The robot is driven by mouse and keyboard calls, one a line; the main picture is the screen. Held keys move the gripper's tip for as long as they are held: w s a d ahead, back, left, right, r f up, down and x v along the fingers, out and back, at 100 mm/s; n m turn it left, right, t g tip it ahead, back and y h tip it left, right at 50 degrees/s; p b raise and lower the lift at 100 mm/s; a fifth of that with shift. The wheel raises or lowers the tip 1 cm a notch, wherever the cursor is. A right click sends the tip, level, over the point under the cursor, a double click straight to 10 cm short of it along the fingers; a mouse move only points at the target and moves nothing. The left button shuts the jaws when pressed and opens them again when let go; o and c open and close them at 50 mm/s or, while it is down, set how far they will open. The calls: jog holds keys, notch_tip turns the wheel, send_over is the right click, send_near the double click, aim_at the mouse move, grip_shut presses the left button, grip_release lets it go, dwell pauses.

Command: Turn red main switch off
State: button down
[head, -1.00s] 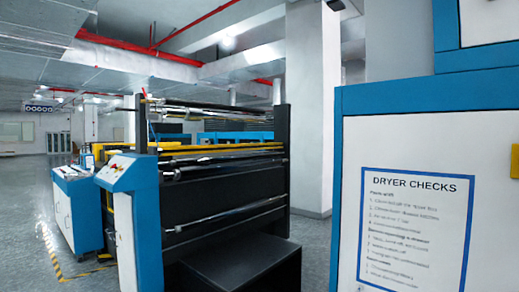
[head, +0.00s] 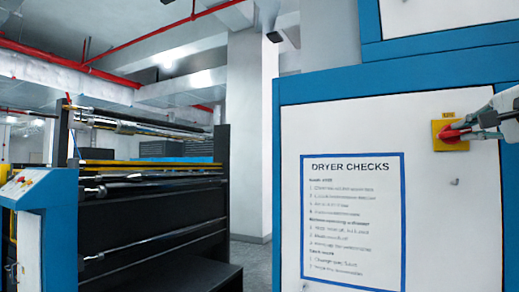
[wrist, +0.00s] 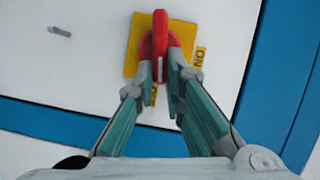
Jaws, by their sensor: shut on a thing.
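The red main switch (head: 452,132) has a red handle on a yellow plate (head: 440,145), mounted on the white panel of the blue-framed cabinet at the right of the head view. In the wrist view the red handle (wrist: 160,38) stands upright across the yellow plate (wrist: 184,34), with "ON" lettering on the plate's right side. My gripper (head: 474,125) reaches in from the right edge of the head view. In the wrist view my gripper (wrist: 165,78) is shut on the lower end of the handle, a finger on each side. The fingertips hide part of the plate.
A "DRYER CHECKS" sheet (head: 352,220) is on the cabinet's white panel (head: 420,200), left of and below the switch. A small grey fitting (wrist: 60,31) sticks out beside the switch. A black roller machine (head: 150,215) stands at the left.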

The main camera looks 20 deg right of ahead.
jog(key=shift+s+f+m+t+b, duration=0.1)
jog(key=shift+f+m+t+b, duration=0.25)
jog(key=shift+m+b, duration=0.65)
jog(key=c, duration=1.7)
grip_release()
jog(key=shift+o, duration=0.2)
jog(key=v, duration=1.2)
jog(key=shift+a, duration=0.1)
